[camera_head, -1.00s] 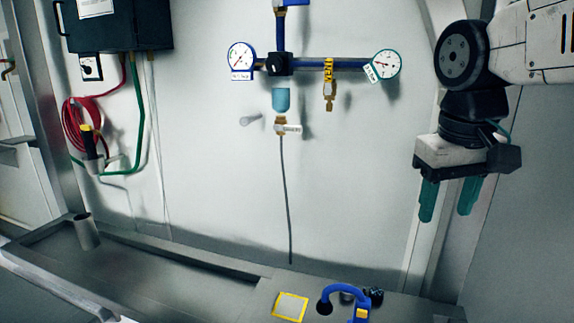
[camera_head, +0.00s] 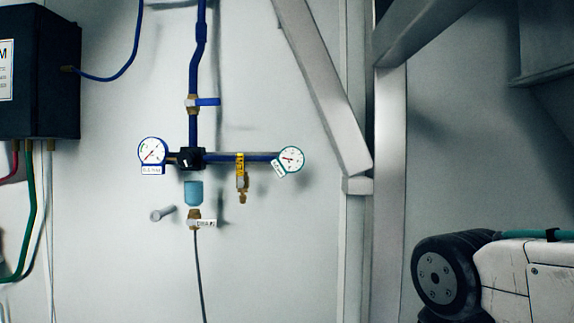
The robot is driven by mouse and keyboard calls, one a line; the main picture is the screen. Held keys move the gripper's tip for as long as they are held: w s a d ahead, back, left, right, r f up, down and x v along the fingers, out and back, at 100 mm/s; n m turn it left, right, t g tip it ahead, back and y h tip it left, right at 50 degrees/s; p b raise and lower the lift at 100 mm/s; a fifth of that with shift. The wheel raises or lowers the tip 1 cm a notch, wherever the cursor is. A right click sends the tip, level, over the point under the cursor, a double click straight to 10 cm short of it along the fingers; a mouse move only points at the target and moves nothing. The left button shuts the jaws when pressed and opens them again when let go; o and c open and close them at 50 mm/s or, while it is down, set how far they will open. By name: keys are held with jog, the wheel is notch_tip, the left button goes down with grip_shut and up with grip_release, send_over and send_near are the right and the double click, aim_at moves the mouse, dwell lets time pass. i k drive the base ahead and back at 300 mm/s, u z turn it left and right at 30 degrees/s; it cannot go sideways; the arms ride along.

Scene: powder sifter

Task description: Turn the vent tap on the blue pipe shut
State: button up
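The vent tap (camera_head: 240,167) hangs below the right part of the horizontal blue pipe (camera_head: 225,158) on the wall. Its yellow handle with dark lettering stands vertical, in line with the brass outlet (camera_head: 242,196) beneath it. Nothing touches it. My gripper is out of view; only a part of my arm shows at the lower right, well apart from the tap.
Gauges (camera_head: 153,151) and (camera_head: 291,159) flank the pipe. A blue-handled tap (camera_head: 207,101) sits on the vertical pipe above. A pale blue bowl (camera_head: 194,194) and a white-tagged tap (camera_head: 203,223) hang below. Grey frame beams (camera_head: 388,180) stand to the right.

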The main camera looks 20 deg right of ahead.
aim_at(239, 157)
jog(key=u, duration=2.3)
jog(key=i, duration=0.8)
jog(key=z, duration=2.5)
jog(key=i, duration=0.5)
